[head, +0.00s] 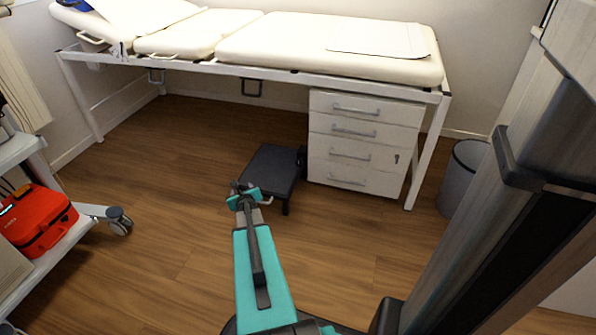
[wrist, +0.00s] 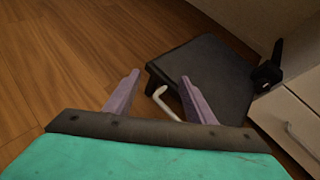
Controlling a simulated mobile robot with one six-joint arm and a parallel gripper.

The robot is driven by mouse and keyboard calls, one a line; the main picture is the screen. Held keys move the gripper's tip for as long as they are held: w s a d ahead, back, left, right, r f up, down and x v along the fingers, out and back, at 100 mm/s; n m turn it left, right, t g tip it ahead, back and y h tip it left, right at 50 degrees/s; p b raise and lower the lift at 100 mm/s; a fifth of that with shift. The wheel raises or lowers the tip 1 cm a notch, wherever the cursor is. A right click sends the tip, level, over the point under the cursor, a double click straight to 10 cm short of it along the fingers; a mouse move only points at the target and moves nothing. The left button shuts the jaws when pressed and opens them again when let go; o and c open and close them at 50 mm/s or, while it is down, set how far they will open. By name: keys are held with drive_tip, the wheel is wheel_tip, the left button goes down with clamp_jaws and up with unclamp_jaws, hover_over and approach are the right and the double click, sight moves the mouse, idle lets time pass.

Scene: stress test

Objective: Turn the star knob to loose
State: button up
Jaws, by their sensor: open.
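A dark knob-like part (wrist: 268,72) stands at the right edge of a low black step stool (wrist: 212,75) in the wrist view; I take it for the star knob. In the head view it is a small dark shape (head: 302,155) at the right side of the stool (head: 270,170), and its lobes and setting cannot be read. My gripper (wrist: 159,77) is open and empty, its two purple-grey fingers apart, pointing toward the near left edge of the stool. It is clear of the knob. In the head view my gripper (head: 244,190) is at the stool's near left corner.
A white drawer unit (head: 362,145) stands close to the knob's right side. An examination couch (head: 325,48) spans above. A grey bin (head: 463,178) is at right, a trolley with a red case (head: 36,220) at left. A pale bent bar (wrist: 165,103) shows between the fingers. Open wooden floor lies left.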

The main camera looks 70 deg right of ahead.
sight(299, 164)
drive_tip(key=s+d+m, duration=0.1)
drive_tip(key=s+d, duration=0.1)
drive_tip(key=s+d+m+g+h+b, duration=0.1)
drive_tip(key=s+d+m, duration=0.1)
drive_tip(key=s+d, duration=0.1)
drive_tip(key=s+d+m+g+h, duration=0.1)
drive_tip(key=s+d+m, duration=0.1)
drive_tip(key=d, duration=0.1)
drive_tip(key=shift+s+d+r, duration=0.1)
drive_tip(key=shift+s+r, duration=0.25)
drive_tip(key=shift+s, duration=0.05)
drive_tip(key=s+d+r+m+g+h+b, duration=0.1)
drive_tip(key=s+d+m+g, duration=0.2)
drive_tip(key=s+d+m, duration=0.3)
drive_tip(key=s, duration=0.3)
drive_tip(key=shift+s+d+r+h+b, duration=0.2)
drive_tip(key=shift+s+h+b, duration=0.1)
drive_tip(key=shift+s+b, duration=0.1)
drive_tip(key=shift+d+f, duration=0.1)
drive_tip(key=shift+b+x, duration=1.05)
drive_tip(key=shift+x, duration=5.8)
drive_tip(key=shift+w, duration=0.15)
drive_tip(key=c, duration=1)
drive_tip(key=shift+a, duration=0.25)
drive_tip(key=shift+c, duration=0.4)
drive_tip(key=shift+o, duration=0.2)
drive_tip(key=shift+d, duration=0.15)
